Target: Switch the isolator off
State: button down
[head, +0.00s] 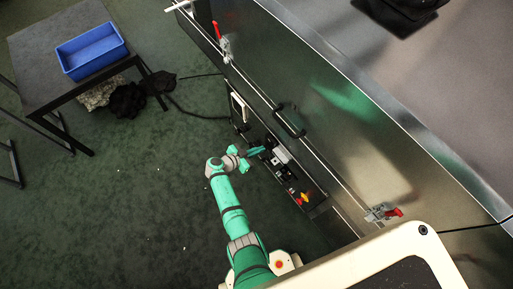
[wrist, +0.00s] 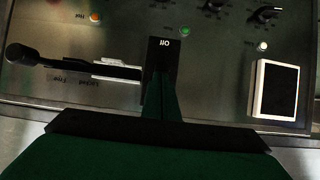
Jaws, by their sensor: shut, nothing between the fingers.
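A red and yellow rotary knob (head: 303,198), which looks like the isolator, sits low on the dryer's control panel in the head view. I cannot make out which way it is turned. I do not see it in the wrist view. My gripper (head: 258,151) is at the upper-left part of the panel, apart from the knob. In the wrist view my gripper (wrist: 163,85) has its fingers together and empty, in front of the panel. A dark block with pale marks shows at the fingertips. I cannot tell whether they touch the panel.
A black ball-ended lever (wrist: 70,63), lamps, black knobs (wrist: 268,13) and a white-framed screen (wrist: 273,90) surround my fingers. Red-handled clamps (head: 385,213) and a black handle (head: 288,122) line the dryer. A table with a blue bin (head: 92,50) stands upper left; floor is open.

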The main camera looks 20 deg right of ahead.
jog(key=shift+a+f, duration=0.1)
jog(key=shift+a, duration=0.05)
jog(key=shift+r, duration=0.8)
jog(key=s+a+f, duration=0.2)
jog(key=a, duration=0.7)
jog(key=shift+s+f, duration=0.3)
jog(key=shift+f, duration=0.1)
